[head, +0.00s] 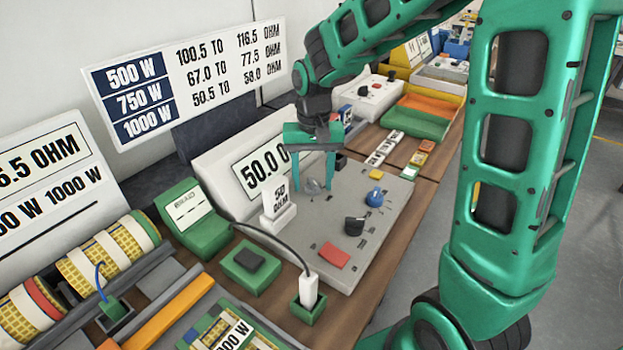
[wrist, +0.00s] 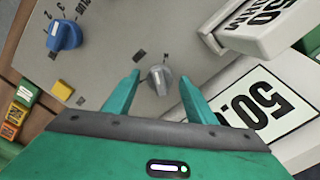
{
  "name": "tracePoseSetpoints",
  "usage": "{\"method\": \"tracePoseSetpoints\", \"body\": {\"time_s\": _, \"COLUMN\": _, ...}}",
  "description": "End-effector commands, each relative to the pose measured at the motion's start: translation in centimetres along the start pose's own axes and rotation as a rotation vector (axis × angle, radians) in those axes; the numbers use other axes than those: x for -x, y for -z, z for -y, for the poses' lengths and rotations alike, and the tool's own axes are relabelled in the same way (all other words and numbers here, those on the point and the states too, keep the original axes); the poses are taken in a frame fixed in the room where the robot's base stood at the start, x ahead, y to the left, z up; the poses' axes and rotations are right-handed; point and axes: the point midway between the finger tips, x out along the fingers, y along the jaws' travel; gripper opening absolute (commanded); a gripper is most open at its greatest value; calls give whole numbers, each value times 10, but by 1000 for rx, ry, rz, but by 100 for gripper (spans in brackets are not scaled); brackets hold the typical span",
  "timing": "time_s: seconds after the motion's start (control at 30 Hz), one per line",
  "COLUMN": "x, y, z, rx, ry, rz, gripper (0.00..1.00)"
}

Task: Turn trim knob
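A small grey knob (wrist: 160,79) with a pale pointer line sits on the grey control panel (wrist: 105,60). It also shows on the panel in the head view (head: 313,186); I cannot read a label naming it as the trim knob. My gripper (wrist: 159,76) is open, pointing down at the panel, with one green finger on each side of the grey knob. Gaps show between the knob and both fingers. In the head view my gripper (head: 315,185) is over the panel's far part. The display (head: 262,172) shows "50.0", its right part hidden by my gripper.
A blue knob (head: 375,197), black knob (head: 354,226), yellow button (head: 376,174) and red button (head: 334,256) share the panel. A white "50 OHM" block (head: 279,212) stands close left of my gripper. A cable plug (head: 308,290) stands at the front.

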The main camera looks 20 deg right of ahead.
Motion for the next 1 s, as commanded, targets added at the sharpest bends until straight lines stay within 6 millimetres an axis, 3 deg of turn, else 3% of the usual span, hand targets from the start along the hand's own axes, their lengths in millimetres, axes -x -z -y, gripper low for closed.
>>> {"method": "tracePoseSetpoints", "body": {"time_s": 0.27, "x": 9, "y": 0, "z": 0, "rx": -1, "ry": 0, "rz": -1, "gripper": 51}}
{"method": "tracePoseSetpoints", "body": {"time_s": 0.7, "x": 84, "y": 2, "z": 0, "rx": 0, "ry": 1, "rz": -2, "gripper": 51}}
{"method": "tracePoseSetpoints", "body": {"time_s": 1.0, "x": 107, "y": 2, "z": 1, "rx": 0, "ry": 0, "rz": 1, "gripper": 51}}
